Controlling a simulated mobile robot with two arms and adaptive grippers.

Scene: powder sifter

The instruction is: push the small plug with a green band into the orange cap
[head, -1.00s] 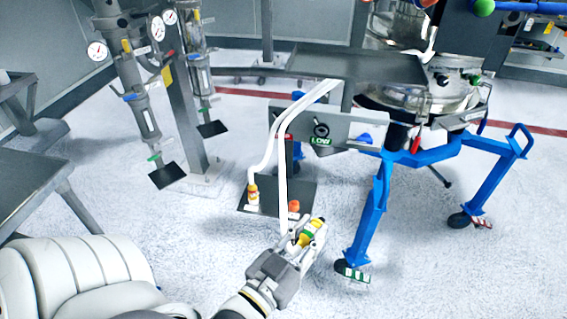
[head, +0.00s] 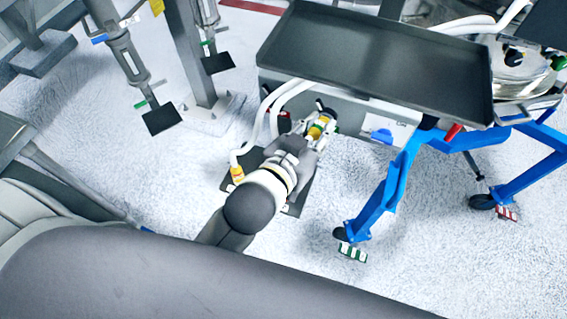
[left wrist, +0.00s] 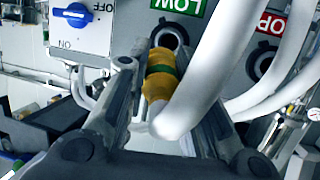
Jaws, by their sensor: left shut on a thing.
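My left gripper (head: 318,134) is shut on the yellow plug with a green band (head: 315,130), in front of the grey panel under the tray. In the left wrist view the plug (left wrist: 160,78) sits between the two fingers of the gripper (left wrist: 165,92). A white hose meets its near end. I cannot make out the orange cap in either current view; my arm covers part of the floor plate. My right gripper is not in view.
A dark tray (head: 375,60) overhangs the panel. White hoses (left wrist: 215,65) cross close to the fingers. A second, orange-yellow hose end (head: 237,173) stands on the dark floor plate (head: 305,190). A blue switch (left wrist: 74,14) and blue frame legs (head: 385,190) are nearby.

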